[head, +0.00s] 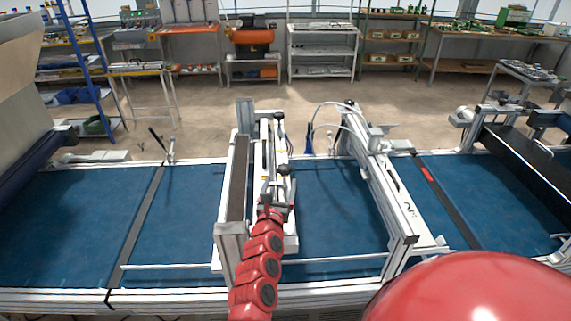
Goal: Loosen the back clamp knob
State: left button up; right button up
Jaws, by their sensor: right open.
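A seeder head unit (238,180) stands across the blue conveyor belt (340,205). A small black knob (279,116) shows at its far end, and it looks like the back clamp knob. A second dark round knob (284,170) sits nearer, on the same unit. My right gripper (275,191), at the end of my red arm, is open over the near part of the unit. It is just short of the nearer knob and well apart from the far one. Whether it touches the unit is unclear. My left gripper is out of view.
A white cross frame (378,180) with hoses stands to the right over the belt. A thin rail (330,259) runs along the near side. A black lever (157,138) stands at the left back edge. Shelves and workbenches line the far wall.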

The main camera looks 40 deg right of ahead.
aim_at(286, 164)
jog(key=x, duration=0.9)
jog(key=shift+p, duration=0.3)
jog(key=shift+w+d, duration=0.25)
jog(key=shift+d, duration=0.25)
jog(key=shift+c, duration=0.2)
